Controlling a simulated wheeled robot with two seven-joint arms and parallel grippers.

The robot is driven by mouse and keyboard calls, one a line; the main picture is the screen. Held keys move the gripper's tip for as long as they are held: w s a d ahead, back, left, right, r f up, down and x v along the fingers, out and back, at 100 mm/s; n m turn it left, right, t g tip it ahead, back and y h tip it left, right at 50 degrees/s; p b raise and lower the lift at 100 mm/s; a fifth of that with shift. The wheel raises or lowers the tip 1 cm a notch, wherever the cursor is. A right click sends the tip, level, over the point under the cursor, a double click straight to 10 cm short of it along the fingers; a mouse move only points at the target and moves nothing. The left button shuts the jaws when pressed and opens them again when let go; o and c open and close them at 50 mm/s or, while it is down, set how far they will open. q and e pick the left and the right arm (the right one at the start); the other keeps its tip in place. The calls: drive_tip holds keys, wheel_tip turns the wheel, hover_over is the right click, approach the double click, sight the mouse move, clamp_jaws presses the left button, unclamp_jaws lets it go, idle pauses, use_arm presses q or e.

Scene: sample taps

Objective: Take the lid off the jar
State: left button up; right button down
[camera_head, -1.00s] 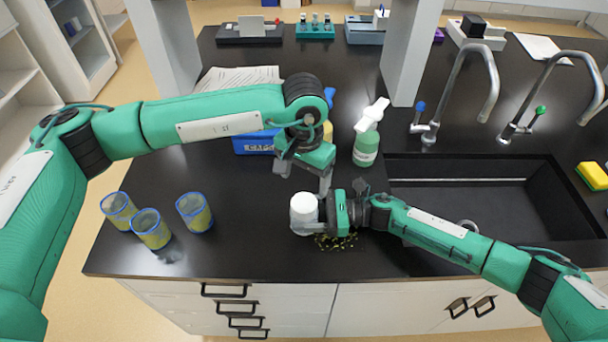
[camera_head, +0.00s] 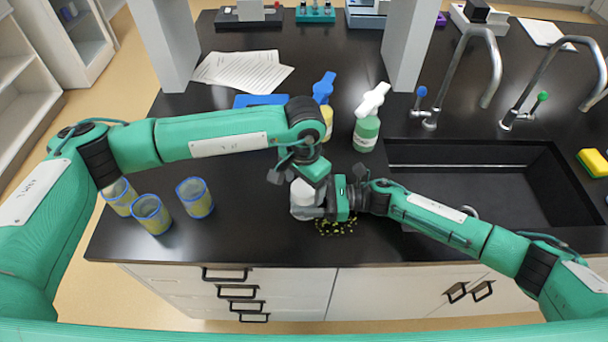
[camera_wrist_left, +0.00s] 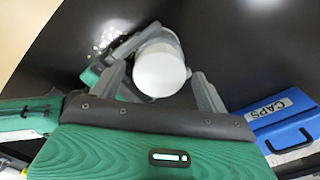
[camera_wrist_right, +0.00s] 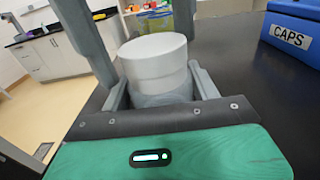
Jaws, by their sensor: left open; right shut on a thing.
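The jar (camera_wrist_right: 165,92) stands on the dark bench with its white lid (camera_wrist_right: 154,58) on top; it is partly hidden by my grippers in the head view. My right gripper (camera_wrist_right: 160,98) is shut on the jar body below the lid, from the right side in the head view. My left gripper (camera_wrist_left: 160,85) is open and points down over the jar. In the left wrist view the white lid (camera_wrist_left: 160,68) lies between its fingers, with a gap at the right finger. In the right wrist view grey finger parts of my left gripper (camera_wrist_right: 85,40) flank the lid from above.
Three blue-rimmed cups (camera_head: 151,214) stand at the left. Green crumbs (camera_head: 336,226) lie beside the jar. The blue CAPS box (camera_wrist_left: 282,112), a green bottle (camera_head: 366,134) and a blue-topped bottle (camera_head: 325,92) stand behind. A sink (camera_head: 470,185) is at the right.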

use_arm(q)
drive_tip(key=shift+c, duration=0.3)
drive_tip(key=c, duration=1)
drive_tip(key=shift+c, duration=0.2)
